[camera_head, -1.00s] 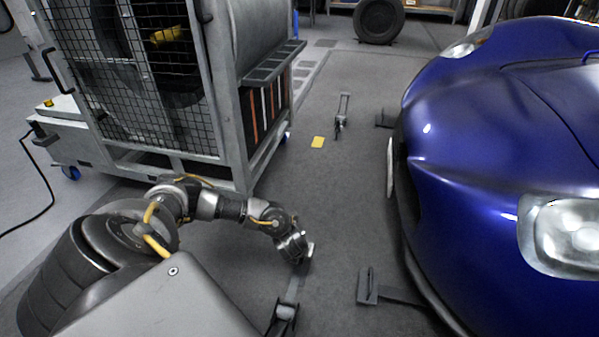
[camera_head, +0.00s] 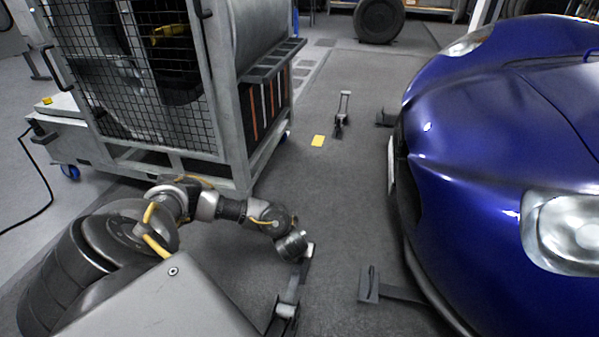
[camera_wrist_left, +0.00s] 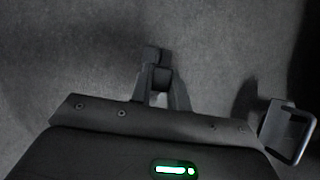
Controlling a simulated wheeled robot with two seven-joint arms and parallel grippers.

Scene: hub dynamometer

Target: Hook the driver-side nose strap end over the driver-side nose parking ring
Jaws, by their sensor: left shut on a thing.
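My left gripper (camera_head: 306,257) is low over the floor, left of the blue car's nose. It is shut on a dark strap end, and the grey strap (camera_head: 293,288) runs from there down to a dark buckle at the bottom edge. In the left wrist view the strap end (camera_wrist_left: 156,58) is between the fingers. A dark upright bracket (camera_head: 368,284), apparently the parking ring, stands right of the gripper, with a bar toward the car. A rectangular loop (camera_wrist_left: 290,132) at the wrist view's right may be this ring. The strap end and ring are apart. My right gripper is not in view.
The blue car (camera_head: 470,170) fills the right side. A mesh-fronted cage cart (camera_head: 235,130) stands at the left. The floor between gripper and bracket is clear.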

